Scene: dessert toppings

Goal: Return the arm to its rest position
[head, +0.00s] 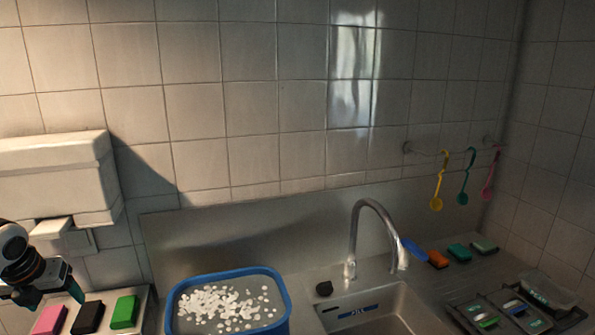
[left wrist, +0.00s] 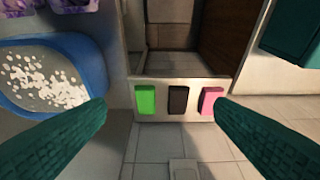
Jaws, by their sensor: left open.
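My left gripper (head: 42,290) is at the lower left of the head view, close to a small ledge with coloured blocks. In the left wrist view its two teal fingers (left wrist: 160,122) are wide apart with nothing between them. The ledge carries a pink block (head: 49,320), a black block (head: 88,317) and a green block (head: 124,312) in a row. They also show in the left wrist view beyond the fingertips, and the gripper looks apart from them. My right gripper is in neither view.
A blue basin (head: 228,328) with many white pieces stands right of the ledge. A sink (head: 375,310) with a curved faucet (head: 353,235) is further right. Sponges (head: 459,252), hanging spoons (head: 463,185) and a dark rack (head: 500,318) are at the right. A white wall box (head: 55,175) is above the gripper.

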